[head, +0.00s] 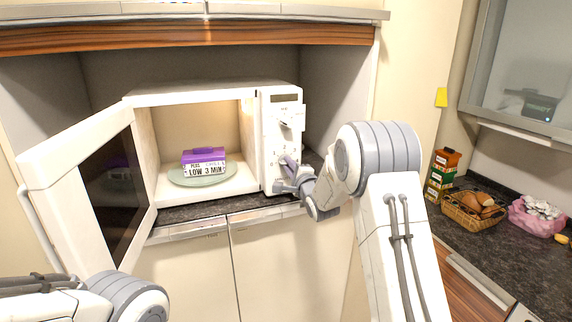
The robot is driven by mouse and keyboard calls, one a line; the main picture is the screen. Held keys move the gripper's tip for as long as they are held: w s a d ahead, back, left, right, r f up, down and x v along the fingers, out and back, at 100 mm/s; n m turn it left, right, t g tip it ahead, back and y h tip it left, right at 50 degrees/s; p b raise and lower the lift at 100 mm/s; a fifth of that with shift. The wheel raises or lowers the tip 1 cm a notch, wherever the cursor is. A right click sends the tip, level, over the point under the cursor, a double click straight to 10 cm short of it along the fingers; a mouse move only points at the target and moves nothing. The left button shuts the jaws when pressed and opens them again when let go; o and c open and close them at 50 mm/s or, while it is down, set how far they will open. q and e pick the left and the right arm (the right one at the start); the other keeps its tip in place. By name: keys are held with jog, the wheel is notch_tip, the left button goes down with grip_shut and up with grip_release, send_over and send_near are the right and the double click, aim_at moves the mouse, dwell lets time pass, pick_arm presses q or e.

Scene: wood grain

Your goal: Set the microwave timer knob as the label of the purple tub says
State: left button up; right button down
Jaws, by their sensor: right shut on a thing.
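The white microwave (218,90) stands in the cabinet niche with its door (85,165) swung open to the left. A tub with a purple lid (203,154) sits on the round turntable (180,180) inside. Its white label reads "PEAS", "LOW 3 MIN". The control panel at the right has an upper knob (290,122) below a dark display. My right gripper (287,167) is at the lower part of the panel, shut on the lower knob, which it mostly hides. The knob's pointer and markings cannot be read. My left arm shows at the lower left; its gripper is out of view.
The open door fills the space at the left. On the dark counter at the right are stacked boxes (442,172), a basket of bread (470,212) and a pink bag (537,217).

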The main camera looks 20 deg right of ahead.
jog(key=m, duration=0.4)
jog(key=shift+m+p, duration=0.3)
jog(key=shift+p, duration=0.05)
jog(key=m, duration=0.4)
jog(key=shift+m+p, duration=0.3)
jog(key=shift+p, duration=0.1)
jog(key=c, duration=0.7)
grip_release()
